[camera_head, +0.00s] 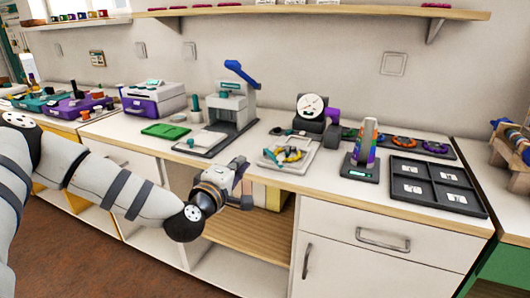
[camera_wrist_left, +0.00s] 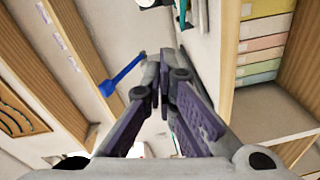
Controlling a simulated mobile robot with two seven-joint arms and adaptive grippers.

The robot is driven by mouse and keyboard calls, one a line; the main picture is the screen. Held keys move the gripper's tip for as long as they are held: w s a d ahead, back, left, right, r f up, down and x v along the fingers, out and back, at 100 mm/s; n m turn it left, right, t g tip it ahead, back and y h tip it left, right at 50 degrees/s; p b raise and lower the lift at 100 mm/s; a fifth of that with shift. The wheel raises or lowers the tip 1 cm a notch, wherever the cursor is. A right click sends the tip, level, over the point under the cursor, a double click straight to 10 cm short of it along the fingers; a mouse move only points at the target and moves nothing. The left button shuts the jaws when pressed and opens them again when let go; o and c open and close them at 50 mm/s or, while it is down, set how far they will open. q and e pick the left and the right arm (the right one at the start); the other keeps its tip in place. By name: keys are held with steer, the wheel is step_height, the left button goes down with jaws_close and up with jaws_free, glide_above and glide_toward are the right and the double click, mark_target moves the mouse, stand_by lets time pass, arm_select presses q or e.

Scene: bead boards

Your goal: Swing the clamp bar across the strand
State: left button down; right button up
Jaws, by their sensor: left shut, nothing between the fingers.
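My left gripper (camera_head: 243,184) is in front of the counter's front edge, over the open shelf, with nothing in it. In the left wrist view its fingers (camera_wrist_left: 163,88) are closed together. A grey press-like stand (camera_head: 240,105) with a raised blue lever (camera_head: 241,73) stands on the counter beyond the gripper, apart from it. The blue lever also shows in the wrist view (camera_wrist_left: 122,76). I cannot pick out a clamp bar or a strand for certain. A white tray (camera_head: 267,162) with small yellow and teal parts lies right of the press. My right gripper is not in view.
A green mat (camera_head: 166,131) and a purple-and-grey box (camera_head: 154,104) are at left. A shelf (camera_head: 330,13) hangs above.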

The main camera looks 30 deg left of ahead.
arm_select(q)
steer(key=w+d+f+b, duration=0.1)
steer(key=w, duration=0.8)
steer(key=shift+d+f, duration=0.25)
steer(key=shift+f, duration=0.05)
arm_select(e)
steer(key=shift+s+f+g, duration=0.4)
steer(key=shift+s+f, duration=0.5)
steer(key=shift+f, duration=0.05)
arm_select(q)
steer(key=shift+w, duration=0.1)
steer(key=shift+d, duration=0.15)
steer(key=shift+w+d+n+y, duration=0.2)
steer(key=shift+d+n+y, duration=0.1)
steer(key=shift+y, duration=0.3)
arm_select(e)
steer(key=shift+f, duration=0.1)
